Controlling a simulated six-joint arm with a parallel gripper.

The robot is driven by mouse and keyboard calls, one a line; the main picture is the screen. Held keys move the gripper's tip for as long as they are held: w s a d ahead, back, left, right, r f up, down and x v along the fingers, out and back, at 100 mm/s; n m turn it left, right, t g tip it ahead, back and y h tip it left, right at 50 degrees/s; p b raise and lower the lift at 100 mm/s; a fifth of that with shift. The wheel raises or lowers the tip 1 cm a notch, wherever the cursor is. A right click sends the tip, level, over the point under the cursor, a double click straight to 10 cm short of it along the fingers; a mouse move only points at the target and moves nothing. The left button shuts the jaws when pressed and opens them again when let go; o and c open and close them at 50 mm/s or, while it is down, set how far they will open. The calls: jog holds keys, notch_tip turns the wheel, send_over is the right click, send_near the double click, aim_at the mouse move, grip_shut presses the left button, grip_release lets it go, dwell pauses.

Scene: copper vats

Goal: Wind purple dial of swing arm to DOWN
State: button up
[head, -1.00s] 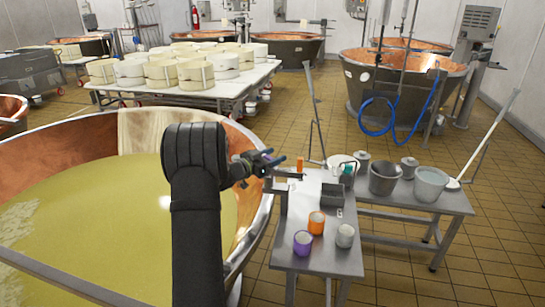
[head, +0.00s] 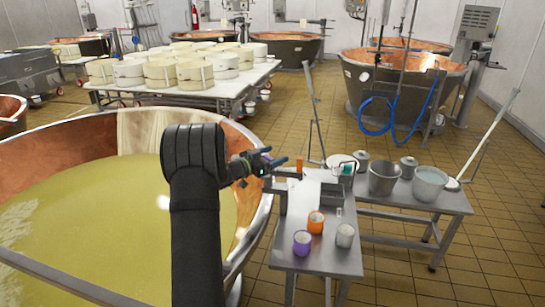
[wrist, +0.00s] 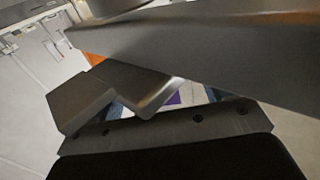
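My gripper (head: 272,162) is in the head view, over the rim of the big vat beside the narrow steel table. Its two fingertips look apart. A grey metal arm (head: 285,173) with an upright orange piece (head: 299,164) is just beyond and below the fingertips; I cannot tell for sure that it is the swing arm. In the wrist view, dark grey metal parts fill most of the picture. A small purple patch (wrist: 173,100) on a pale surface shows in a gap between them. The dial's shape and pointer are hidden, so I cannot read its setting.
The steel table (head: 315,262) holds a purple cup (head: 302,242), an orange cup (head: 316,222), a pale cup (head: 345,235) and a grey box (head: 331,195). Buckets (head: 383,178) stand on the right table. The large vat (head: 262,215) with yellowish liquid is at left.

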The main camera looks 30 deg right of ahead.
jog(key=s+a, duration=0.2)
jog(key=a, duration=1.5)
jog(key=shift+s+a, duration=0.15)
jog(key=shift+s, duration=0.05)
jog(key=shift+s+a+f, duration=0.1)
jog(key=shift+s+a, duration=0.05)
jog(key=shift+a, duration=0.15)
jog(key=c, duration=0.5)
jog(key=shift+s+a+f+n+t, duration=0.1)
jog(key=shift+s+a+n+t, duration=0.15)
jog(key=shift+a+t, duration=0.2)
jog(key=shift+s+a+f+n+t, duration=0.1)
jog(key=shift+a+n+t, duration=0.25)
jog(key=shift+a+t, duration=0.1)
jog(key=c, duration=0.7)
jog(key=shift+d, duration=0.1)
grip_shut()
jog(key=x, duration=1.3)
jog(key=shift+w+d+f, duration=0.2)
jog(key=shift+d, duration=0.1)
